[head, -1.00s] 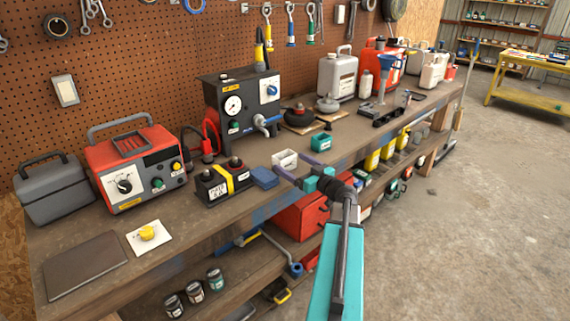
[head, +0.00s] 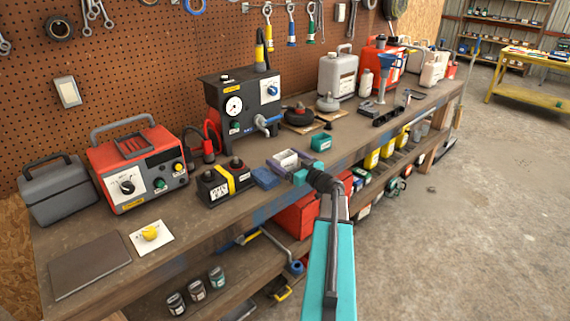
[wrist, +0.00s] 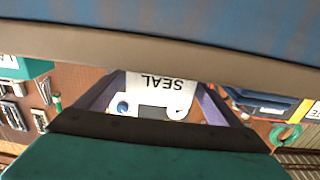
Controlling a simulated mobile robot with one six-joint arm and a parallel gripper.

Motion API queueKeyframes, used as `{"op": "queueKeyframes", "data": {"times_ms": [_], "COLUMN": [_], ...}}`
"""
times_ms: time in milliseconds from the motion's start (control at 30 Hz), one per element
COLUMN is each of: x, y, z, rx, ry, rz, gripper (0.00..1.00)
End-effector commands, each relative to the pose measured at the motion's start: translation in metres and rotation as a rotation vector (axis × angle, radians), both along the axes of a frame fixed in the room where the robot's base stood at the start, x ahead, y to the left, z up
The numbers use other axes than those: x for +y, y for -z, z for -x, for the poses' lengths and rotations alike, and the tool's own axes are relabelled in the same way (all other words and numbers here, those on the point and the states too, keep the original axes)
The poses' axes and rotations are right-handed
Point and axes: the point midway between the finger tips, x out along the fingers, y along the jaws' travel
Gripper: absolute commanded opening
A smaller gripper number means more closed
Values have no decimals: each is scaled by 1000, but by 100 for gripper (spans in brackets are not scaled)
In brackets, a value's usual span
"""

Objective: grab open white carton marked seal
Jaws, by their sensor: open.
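The small white open carton (head: 288,157) sits on the workbench near its front edge. In the wrist view the white carton (wrist: 150,78) shows the word SEAL upside down, with something blue and something dark by its opening. My gripper (head: 286,163) is open, with one purple finger on each side of the carton. In the wrist view my gripper (wrist: 160,92) also spans the carton, with a narrow gap hard to judge on either side. The carton's lower part is partly hidden by the fingers and palm.
A black gauge unit (head: 243,106) stands behind.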

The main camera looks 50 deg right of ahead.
Motion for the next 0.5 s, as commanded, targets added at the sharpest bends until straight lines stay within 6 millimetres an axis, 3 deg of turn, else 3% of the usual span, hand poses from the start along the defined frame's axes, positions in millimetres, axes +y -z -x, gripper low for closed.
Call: {"op": "queueKeyframes", "data": {"times_ms": [233, 500], "x": [0, 0], "y": [0, 0], "z": [0, 0], "rx": [0, 0], "ry": [0, 0], "rz": [0, 0], "gripper": [88, 45]}}
